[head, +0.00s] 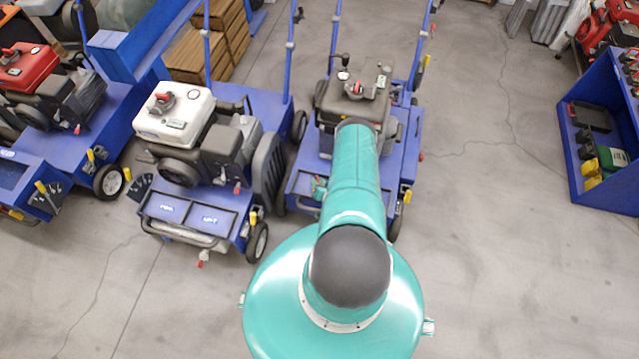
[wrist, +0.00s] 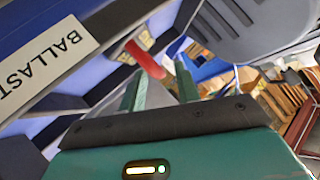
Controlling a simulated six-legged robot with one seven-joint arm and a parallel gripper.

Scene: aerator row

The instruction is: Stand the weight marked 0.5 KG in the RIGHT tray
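My gripper (wrist: 160,75) shows in the wrist view with its two green fingers apart. A red rounded bar or grip (wrist: 145,60) lies just beyond the fingertips; I cannot tell whether it touches them. I see no object held between the fingers. A white label reading BALLAST (wrist: 48,55) is on the dark edge to the left, beside blue-floored compartments. No weight marked 0.5 KG can be made out in either view.
A blue machine with a white engine cover (head: 175,112) stands to the left, with two labelled front panels. Another with a red cover (head: 28,68) is further left. A blue shelf (head: 590,150) stands at the right. The grey floor (head: 490,220) between is clear.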

